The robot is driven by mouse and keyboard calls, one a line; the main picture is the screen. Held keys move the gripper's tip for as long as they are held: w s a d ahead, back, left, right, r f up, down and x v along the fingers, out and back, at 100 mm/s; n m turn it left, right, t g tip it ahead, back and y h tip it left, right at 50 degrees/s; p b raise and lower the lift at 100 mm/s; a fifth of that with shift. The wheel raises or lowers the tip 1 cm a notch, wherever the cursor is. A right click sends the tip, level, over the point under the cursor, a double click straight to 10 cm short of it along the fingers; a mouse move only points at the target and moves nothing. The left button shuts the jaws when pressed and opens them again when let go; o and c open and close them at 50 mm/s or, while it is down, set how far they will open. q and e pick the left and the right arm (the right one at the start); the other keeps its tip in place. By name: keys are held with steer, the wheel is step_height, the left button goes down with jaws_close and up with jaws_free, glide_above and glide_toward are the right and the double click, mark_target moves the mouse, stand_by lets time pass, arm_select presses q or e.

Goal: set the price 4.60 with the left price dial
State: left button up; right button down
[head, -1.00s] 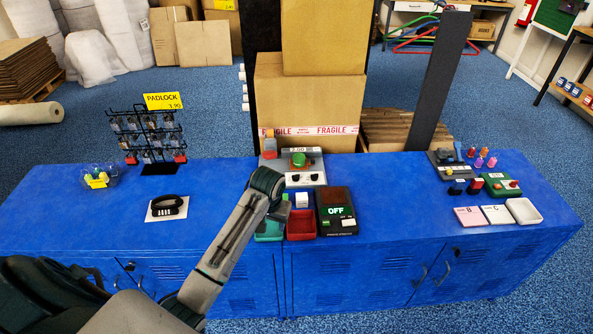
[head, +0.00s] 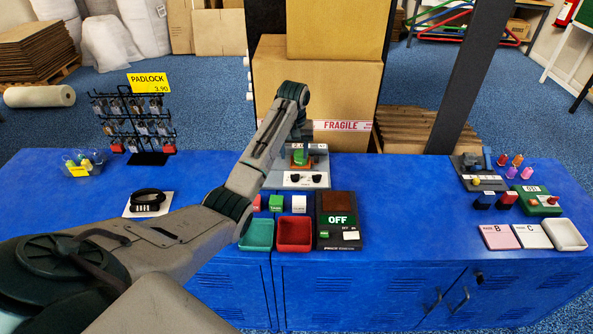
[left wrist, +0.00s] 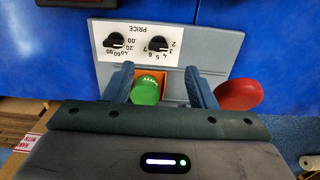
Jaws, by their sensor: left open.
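The grey price panel (head: 293,180) has a white plate with two black dials and stands on the blue counter behind the trays. The left price dial (head: 294,178) is at the right in the upside-down left wrist view (left wrist: 158,43), with digits around it. The other dial (head: 316,178) has cents marks and shows there too (left wrist: 115,40). A green button (left wrist: 145,90) sits on an orange base beside the dials. My left gripper (left wrist: 156,75) is open and empty over the panel, apart from both dials, with the button between its fingers in the picture. The display (head: 299,146) is partly hidden by the arm.
A red round thing (left wrist: 238,95) is beside one finger. A green tray (head: 257,247), a red tray (head: 277,247) and a box reading OFF (head: 338,235) stand in front of the panel. Tall cartons (head: 343,95) stand behind. The padlock rack (head: 150,125) is left.

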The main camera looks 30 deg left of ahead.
mark_target(295, 174)
arm_select(q)
steer(key=f, duration=0.7)
steer(key=shift+w+p, duration=0.3)
steer(key=shift+f, duration=0.95)
steer(key=shift+s+r, duration=0.1)
steer(key=c, duration=1)
